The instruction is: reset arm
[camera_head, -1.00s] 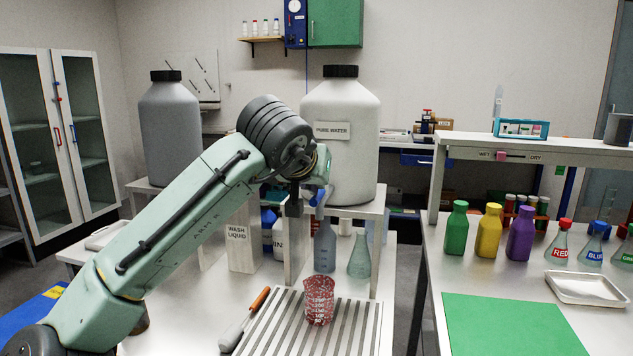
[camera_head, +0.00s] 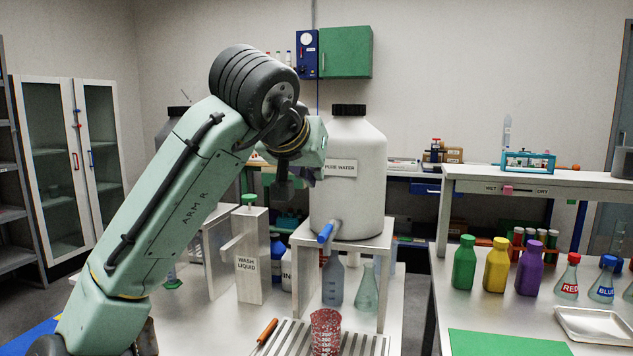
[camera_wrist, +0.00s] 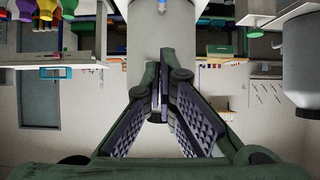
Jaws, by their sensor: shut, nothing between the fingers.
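My arm (camera_head: 185,195) is pale green with dark joints and reaches up from the lower left in the head view. My gripper (camera_wrist: 160,100) shows in the wrist view with its two padded fingers together and nothing between them. In the head view the gripper is a small dark shape below the wrist, left of the white PURE WATER jug (camera_head: 350,205). The jug stands on a metal stand, and its blue tap (camera_head: 326,233) is clear of my gripper. The wrist view is upside down, with bottles and shelves hanging from its top edge.
A red beaker (camera_head: 325,330) stands on the slatted rack below the tap. A WASH LIQUID dispenser (camera_head: 249,265) stands left of the stand. The right bench holds green, yellow and purple bottles (camera_head: 496,264), flasks and a metal tray (camera_head: 592,325). A grey jug is mostly hidden behind my arm.

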